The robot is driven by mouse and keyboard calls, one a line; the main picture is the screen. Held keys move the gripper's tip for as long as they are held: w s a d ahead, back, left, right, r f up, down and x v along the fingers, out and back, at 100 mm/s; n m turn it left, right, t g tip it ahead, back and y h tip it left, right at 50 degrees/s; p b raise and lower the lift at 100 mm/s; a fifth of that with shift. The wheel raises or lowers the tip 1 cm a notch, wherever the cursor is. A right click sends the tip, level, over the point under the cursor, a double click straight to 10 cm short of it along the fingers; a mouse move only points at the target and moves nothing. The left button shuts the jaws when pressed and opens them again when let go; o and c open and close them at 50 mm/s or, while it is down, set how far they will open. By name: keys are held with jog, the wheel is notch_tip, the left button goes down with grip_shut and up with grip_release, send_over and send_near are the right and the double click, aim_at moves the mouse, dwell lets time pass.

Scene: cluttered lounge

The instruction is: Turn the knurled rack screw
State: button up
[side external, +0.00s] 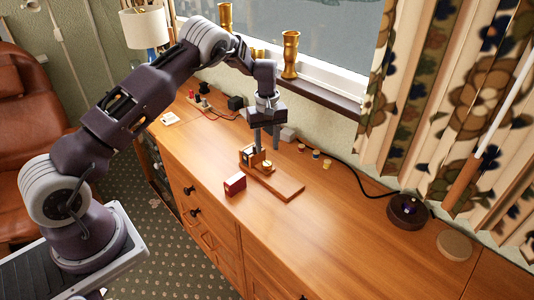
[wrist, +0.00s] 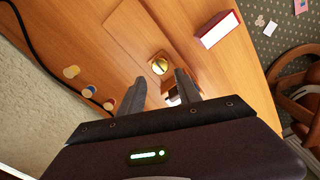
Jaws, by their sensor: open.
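A small wooden fixture stands on a wooden board (side external: 287,192) on the long cabinet top. A round brass piece, apparently the knurled rack screw (side external: 267,167), sits low on the fixture; it also shows in the wrist view (wrist: 159,67). My gripper (side external: 267,148) points down over the fixture with its fingers apart. In the wrist view my gripper (wrist: 160,77) has the brass piece just beyond its fingertips, roughly centred between them. I see nothing held. A pale part of the fixture shows between the fingers, and the rest is partly hidden by them.
A red box (side external: 235,185) stands left of the board. Several small jars (side external: 315,154) and a dark cable lie behind it. A dark round device (side external: 408,210) and a round disc (side external: 454,245) are at the right. The cabinet top between is clear.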

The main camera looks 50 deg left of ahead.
aim_at(267, 164)
notch_tip(267, 164, up, 6)
notch_tip(267, 164, down, 13)
jog(key=m, duration=1)
jog(key=shift+c, duration=0.2)
jog(key=shift+r, duration=0.1)
grip_shut()
